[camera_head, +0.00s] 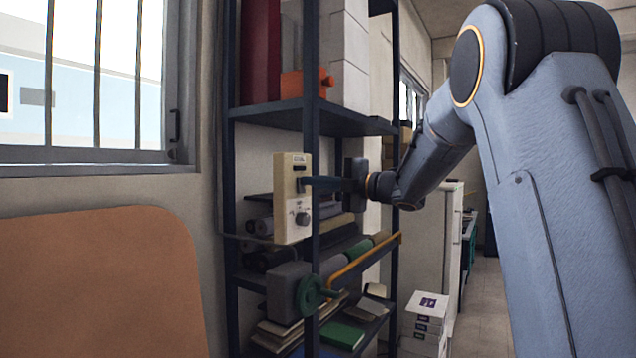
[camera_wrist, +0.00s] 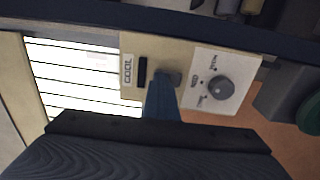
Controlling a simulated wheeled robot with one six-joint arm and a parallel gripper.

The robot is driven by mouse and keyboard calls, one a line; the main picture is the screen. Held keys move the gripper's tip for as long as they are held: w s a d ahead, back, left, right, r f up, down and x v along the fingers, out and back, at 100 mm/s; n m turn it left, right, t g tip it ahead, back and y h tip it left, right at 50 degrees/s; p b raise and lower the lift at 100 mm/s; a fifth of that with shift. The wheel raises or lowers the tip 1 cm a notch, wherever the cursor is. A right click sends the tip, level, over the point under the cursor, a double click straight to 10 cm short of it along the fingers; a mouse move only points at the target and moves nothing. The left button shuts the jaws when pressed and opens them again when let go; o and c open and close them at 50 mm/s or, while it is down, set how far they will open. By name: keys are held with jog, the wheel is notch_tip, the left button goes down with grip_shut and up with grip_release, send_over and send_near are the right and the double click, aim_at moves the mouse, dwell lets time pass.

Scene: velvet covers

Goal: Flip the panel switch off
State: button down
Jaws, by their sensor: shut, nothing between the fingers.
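The panel (camera_head: 292,222) is a cream box fixed by the front post of a dark shelf rack, with a dark slot, a small switch and a round grey knob (camera_head: 302,218). In the wrist view the panel (camera_wrist: 130,88) shows its slot, a small dark switch (camera_wrist: 172,77) and the knob (camera_wrist: 220,88) on a white plate. My gripper (camera_head: 308,184) is shut and empty, its blue fingers reaching the panel face. In the wrist view the fingertips (camera_wrist: 163,84) are at the switch and partly hide it. I cannot tell whether they touch it.
The shelf rack (camera_head: 285,112) holds boxes, rolls and books around the panel. A grey device with a green handwheel (camera_head: 310,296) is below it. An orange-brown board (camera_head: 100,285) stands at the lower left under a barred window. White boxes (camera_head: 425,318) stand on the floor at right.

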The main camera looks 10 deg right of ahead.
jog(key=r+b+v, duration=0.2)
jog(key=b+v, duration=0.1)
jog(key=v, duration=1)
jog(key=shift+s+d+r+b, duration=0.3)
